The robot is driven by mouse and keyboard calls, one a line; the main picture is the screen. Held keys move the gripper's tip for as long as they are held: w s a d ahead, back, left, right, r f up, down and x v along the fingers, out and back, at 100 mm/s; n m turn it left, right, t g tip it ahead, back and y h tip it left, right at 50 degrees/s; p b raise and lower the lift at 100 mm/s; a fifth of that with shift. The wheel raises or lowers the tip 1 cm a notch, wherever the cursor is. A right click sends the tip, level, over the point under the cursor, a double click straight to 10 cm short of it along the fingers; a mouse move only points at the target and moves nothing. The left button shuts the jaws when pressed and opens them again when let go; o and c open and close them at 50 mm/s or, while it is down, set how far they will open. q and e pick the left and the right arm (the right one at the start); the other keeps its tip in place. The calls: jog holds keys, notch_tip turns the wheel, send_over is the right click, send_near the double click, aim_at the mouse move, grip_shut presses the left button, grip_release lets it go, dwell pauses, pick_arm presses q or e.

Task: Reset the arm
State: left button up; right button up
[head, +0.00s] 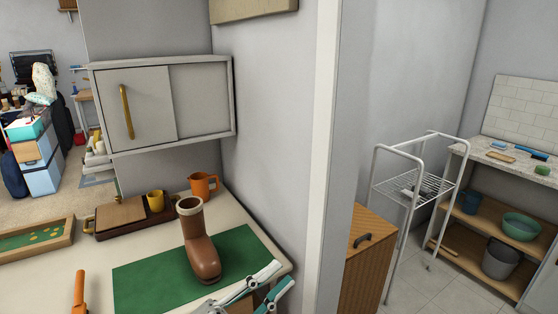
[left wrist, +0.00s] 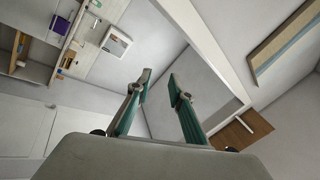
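My left gripper (head: 279,278) shows at the bottom of the head view, near the right corner of the white table (head: 60,262). Its two teal-and-grey fingers lie in front of the green mat's right end. In the left wrist view the fingers (left wrist: 159,84) stand apart with nothing between them, so the gripper is open and empty. A brown boot (head: 201,250) with a pale cuff stands upright on the green mat (head: 150,282), left of the gripper and apart from it. My right gripper is not in view.
An orange mug (head: 203,186), a yellow cup (head: 155,201) and a brown tray (head: 135,226) stand at the table's back. A wall cabinet (head: 158,100) hangs above. A wall edge (head: 325,150) rises right of the table. A white wire rack (head: 412,188) stands beyond.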

pick_arm(q)
jog(key=a+f+n+t+y, duration=0.1)
jog(key=a+f+n+y, duration=0.55)
jog(key=f, duration=0.35)
jog(key=a+f+n+t+y, duration=0.2)
jog(key=a+f+n+y, duration=0.4)
jog(key=f, duration=0.5)
jog(key=s+a+f+n+g+y, duration=0.1)
jog(key=s+a+f+n+g, duration=0.1)
jog(key=s+f, duration=0.4)
jog(key=s+a+f+n+g+y, duration=0.2)
jog(key=s+f, duration=0.4)
jog(key=f, duration=0.3)
jog(key=a+n+g, duration=0.1)
jog(key=a+n, duration=0.1)
jog(key=shift+s+a+f, duration=0.15)
jog(key=shift+s+a, duration=0.1)
jog(key=shift+a, duration=0.1)
